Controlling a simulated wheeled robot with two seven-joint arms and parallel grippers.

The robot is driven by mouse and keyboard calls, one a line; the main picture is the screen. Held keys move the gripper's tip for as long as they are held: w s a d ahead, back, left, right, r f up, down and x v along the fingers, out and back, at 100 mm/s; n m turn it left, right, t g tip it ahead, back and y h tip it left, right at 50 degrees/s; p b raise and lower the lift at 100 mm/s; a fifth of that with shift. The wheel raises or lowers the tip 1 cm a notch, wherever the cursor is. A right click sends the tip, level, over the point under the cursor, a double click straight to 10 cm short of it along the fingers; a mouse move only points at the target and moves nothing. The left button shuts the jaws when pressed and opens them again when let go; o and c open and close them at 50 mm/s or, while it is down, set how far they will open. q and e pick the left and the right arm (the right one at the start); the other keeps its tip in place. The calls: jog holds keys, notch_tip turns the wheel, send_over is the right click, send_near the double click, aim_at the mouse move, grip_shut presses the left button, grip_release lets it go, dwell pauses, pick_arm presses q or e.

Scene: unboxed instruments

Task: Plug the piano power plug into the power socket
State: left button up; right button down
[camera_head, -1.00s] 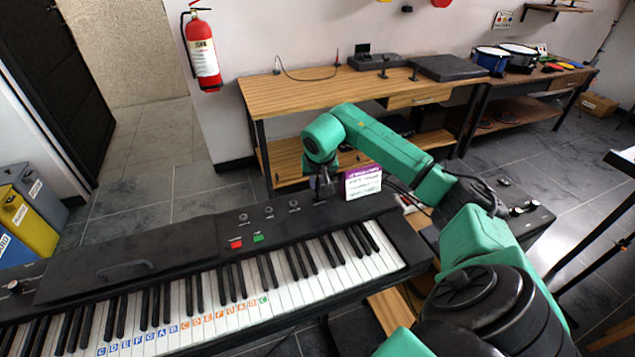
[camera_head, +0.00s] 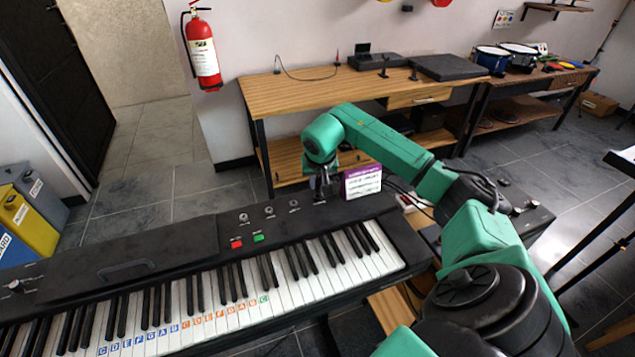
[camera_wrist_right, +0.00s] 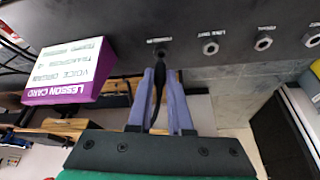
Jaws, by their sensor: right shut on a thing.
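The piano (camera_head: 150,250) stands in front of me, its top panel carrying several round sockets. My right gripper (camera_head: 322,190) is over the panel's far right part, left of the lesson card. In the right wrist view, my right gripper (camera_wrist_right: 162,80) is shut on the slim black power plug (camera_wrist_right: 158,92). The plug's tip lines up with and appears to meet the power socket (camera_wrist_right: 161,53), the leftmost socket there. How deep the tip sits cannot be told. In the head view the plug is hidden by the gripper. My left gripper is not in view.
A white and purple lesson card (camera_head: 363,182) stands close beside the right gripper; it also shows in the right wrist view (camera_wrist_right: 80,68). Other sockets (camera_wrist_right: 210,48) lie in the same row. A wooden table (camera_head: 300,92) stands behind the piano.

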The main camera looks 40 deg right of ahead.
jog(key=shift+f+b, duration=0.85)
jog(key=shift+f, duration=0.25)
dwell(0.4)
jog(key=c, duration=0.8)
grip_release()
jog(key=shift+o, duration=0.2)
jog(key=b+v, duration=0.1)
jog(key=v, duration=1.3)
jog(key=shift+r, duration=0.2)
